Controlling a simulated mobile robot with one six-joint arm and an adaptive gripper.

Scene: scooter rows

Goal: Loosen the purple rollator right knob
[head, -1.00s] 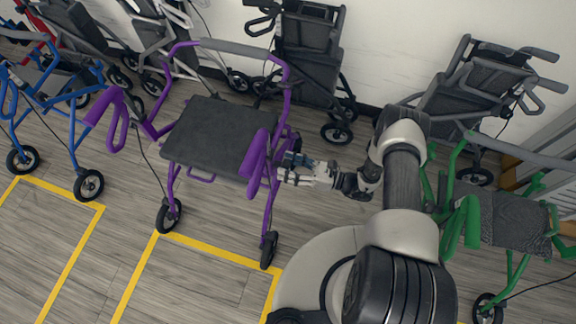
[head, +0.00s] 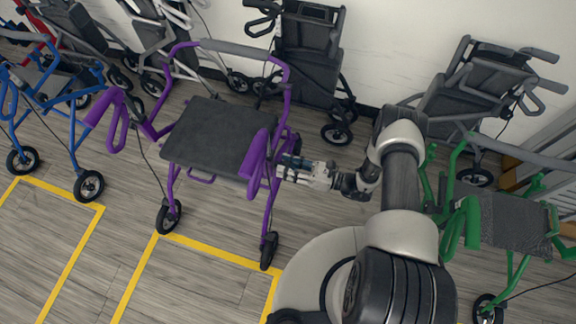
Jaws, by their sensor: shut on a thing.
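The purple rollator (head: 277,108) stands upright left of my arm, with a dark seat (head: 212,135) and a grey back strap. My gripper (head: 284,167) is at the rollator's right side frame, just right of the right purple handle (head: 257,156). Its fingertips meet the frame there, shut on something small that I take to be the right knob. The knob itself is hidden by the fingers and too small to make out.
A blue rollator (head: 75,92) stands at the left and a green rollator (head: 470,222) at the right. Folded dark rollators (head: 310,50) line the back wall. Yellow floor lines (head: 215,251) mark bays in front, with bare floor inside them.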

